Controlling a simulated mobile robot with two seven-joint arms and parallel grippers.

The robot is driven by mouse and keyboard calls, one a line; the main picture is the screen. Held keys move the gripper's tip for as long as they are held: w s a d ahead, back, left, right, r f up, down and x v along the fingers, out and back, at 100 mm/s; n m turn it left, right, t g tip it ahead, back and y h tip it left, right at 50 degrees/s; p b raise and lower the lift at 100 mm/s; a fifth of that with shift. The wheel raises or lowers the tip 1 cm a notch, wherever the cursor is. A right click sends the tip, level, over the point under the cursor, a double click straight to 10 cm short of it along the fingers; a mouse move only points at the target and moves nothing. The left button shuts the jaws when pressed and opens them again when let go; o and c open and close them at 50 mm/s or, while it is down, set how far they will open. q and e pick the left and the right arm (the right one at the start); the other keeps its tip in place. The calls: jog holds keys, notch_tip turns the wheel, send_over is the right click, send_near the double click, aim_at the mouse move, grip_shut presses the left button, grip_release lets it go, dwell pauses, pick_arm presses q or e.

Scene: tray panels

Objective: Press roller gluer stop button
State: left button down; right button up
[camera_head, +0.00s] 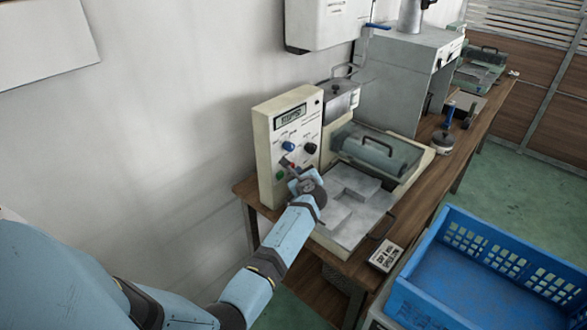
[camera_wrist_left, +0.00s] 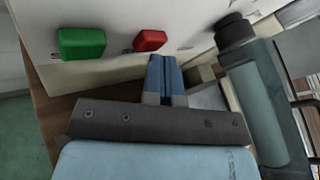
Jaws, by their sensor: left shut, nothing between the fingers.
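The roller gluer's cream control box (camera_head: 264,150) stands on the wooden bench against the wall, with a display, a blue knob and a dark knob on its face. In the left wrist view the red stop button (camera_wrist_left: 150,40) and the green button (camera_wrist_left: 82,43) stick out of the panel. My left gripper (camera_head: 287,163) is at the lower panel in the head view. Its blue fingers (camera_wrist_left: 164,66) are shut and empty, just below and slightly right of the red button. Whether they touch it is unclear. The right gripper is out of view.
The gluer's roller (camera_head: 372,150) and metal tray (camera_head: 352,205) lie right of the control box. A small labelled block (camera_head: 386,256) sits at the bench's front. A blue crate (camera_head: 455,290) stands at the lower right. A grey machine (camera_head: 398,75) is further back.

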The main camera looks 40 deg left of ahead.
pick_arm(q)
jog(key=shift+d, duration=0.75)
jog(key=shift+d, duration=0.1)
jog(key=shift+s+d+p, duration=0.15)
jog(key=shift+d+p, duration=0.05)
jog(key=shift+d, duration=1)
jog(key=shift+s+d+p, duration=0.1)
jog(key=shift+d+p, duration=0.1)
jog(key=shift+d, duration=1)
